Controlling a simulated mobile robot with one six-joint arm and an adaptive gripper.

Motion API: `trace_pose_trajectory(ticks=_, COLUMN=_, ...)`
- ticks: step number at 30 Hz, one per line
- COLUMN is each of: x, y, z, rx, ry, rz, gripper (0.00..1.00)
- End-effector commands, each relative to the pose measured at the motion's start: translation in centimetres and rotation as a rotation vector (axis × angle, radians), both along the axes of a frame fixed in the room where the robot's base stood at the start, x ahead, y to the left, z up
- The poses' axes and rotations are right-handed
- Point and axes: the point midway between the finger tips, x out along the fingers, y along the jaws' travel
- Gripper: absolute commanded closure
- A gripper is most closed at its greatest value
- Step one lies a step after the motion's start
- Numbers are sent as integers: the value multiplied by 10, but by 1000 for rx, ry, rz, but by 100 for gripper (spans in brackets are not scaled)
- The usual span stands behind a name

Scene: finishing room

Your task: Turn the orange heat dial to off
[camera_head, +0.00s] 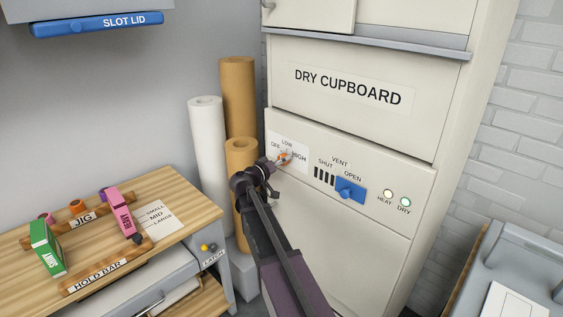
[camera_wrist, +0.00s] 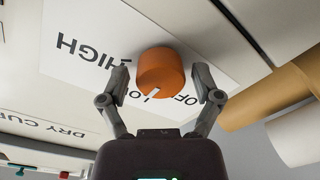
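The orange heat dial (camera_head: 285,155) is on the upper left of the dry cupboard's panel, partly hidden by my gripper (camera_head: 274,163) in the head view. In the wrist view, which is upside down, the dial (camera_wrist: 161,68) sits between the two fingers of my gripper (camera_wrist: 161,78). The fingers are open, with a small gap on each side of the dial. The dial's white pointer mark (camera_wrist: 154,92) is toward the LOW label, which the dial partly covers. The OFF label (camera_wrist: 183,100) is beside it, partly behind a finger. HIGH lies on the other side.
Right of the dial is the blue vent slider (camera_head: 350,191), at OPEN, then two lit lamps, HEAT (camera_head: 388,194) and DRY (camera_head: 405,202). Paper rolls (camera_head: 207,150) stand close left of the cupboard. A wooden bench (camera_head: 178,190) with a jig and boxes is further left.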

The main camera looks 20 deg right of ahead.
Motion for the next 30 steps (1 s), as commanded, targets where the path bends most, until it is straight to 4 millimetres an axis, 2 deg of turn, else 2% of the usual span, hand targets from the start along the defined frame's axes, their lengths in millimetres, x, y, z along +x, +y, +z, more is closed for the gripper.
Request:
trace_pose_trajectory(ticks=1, x=0, y=0, z=0, rx=0, ry=0, rz=0, gripper=48)
trace_pose_trajectory(ticks=5, x=0, y=0, z=0, rx=0, ry=0, rz=0, gripper=87)
trace_pose_trajectory(ticks=6, x=0, y=0, z=0, rx=0, ry=0, rz=0, gripper=89)
trace_pose_trajectory(ticks=19, x=0, y=0, z=0, rx=-17, ry=47, rz=-1, gripper=89)
trace_pose_trajectory(ticks=30, x=0, y=-1, z=1, rx=-95, ry=260, rz=-1, gripper=89)
